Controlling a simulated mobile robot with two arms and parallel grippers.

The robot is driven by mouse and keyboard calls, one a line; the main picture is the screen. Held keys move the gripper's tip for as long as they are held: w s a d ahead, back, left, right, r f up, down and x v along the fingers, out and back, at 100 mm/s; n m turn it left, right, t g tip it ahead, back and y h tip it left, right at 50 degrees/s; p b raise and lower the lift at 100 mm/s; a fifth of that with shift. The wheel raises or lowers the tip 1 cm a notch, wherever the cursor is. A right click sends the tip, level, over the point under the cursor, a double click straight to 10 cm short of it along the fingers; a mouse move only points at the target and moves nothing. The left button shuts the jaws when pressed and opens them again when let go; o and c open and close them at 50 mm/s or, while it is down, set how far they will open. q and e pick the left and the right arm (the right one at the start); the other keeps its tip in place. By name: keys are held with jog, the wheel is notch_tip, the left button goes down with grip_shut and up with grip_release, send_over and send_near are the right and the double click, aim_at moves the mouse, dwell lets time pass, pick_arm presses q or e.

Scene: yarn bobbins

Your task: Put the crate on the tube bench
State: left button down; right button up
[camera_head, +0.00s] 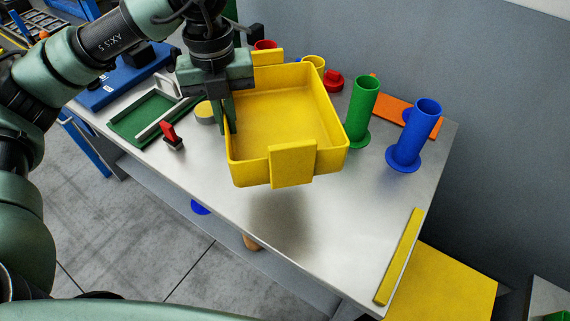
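The yellow crate (280,105) is empty and open at the top, with a raised tab on its near wall. It is over the grey metal tube bench (310,235). A dark shadow on the bench below its near side suggests that it hangs above the surface. My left gripper (229,122) points down at the crate's left wall and appears shut on its rim. The bench under the crate is hidden. My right gripper is not in view.
A green tube (362,108) and a blue tube (416,132) stand right of the crate, by an orange plate (384,95). A red clamp-like piece (171,136) and a green tray (140,120) lie left. A yellow bar (400,258) lies near the right edge. The bench front is clear.

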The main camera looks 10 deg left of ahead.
pick_arm(q)
jog(key=shift+w+f, duration=0.2)
jog(key=shift+f, duration=0.4)
jog(key=f+p, duration=0.1)
jog(key=f, duration=0.3)
jog(key=f+p, duration=0.1)
jog(key=f, duration=0.3)
jog(key=f+p, duration=0.1)
jog(key=f, duration=0.4)
jog(key=shift+s+f, duration=0.1)
jog(key=shift+s, duration=0.2)
jog(key=shift+f, duration=0.6)
notch_tip(320, 180, down, 3)
jog(key=shift+f+p, duration=0.2)
jog(key=shift+p, duration=0.2)
jog(key=shift+f, duration=0.2)
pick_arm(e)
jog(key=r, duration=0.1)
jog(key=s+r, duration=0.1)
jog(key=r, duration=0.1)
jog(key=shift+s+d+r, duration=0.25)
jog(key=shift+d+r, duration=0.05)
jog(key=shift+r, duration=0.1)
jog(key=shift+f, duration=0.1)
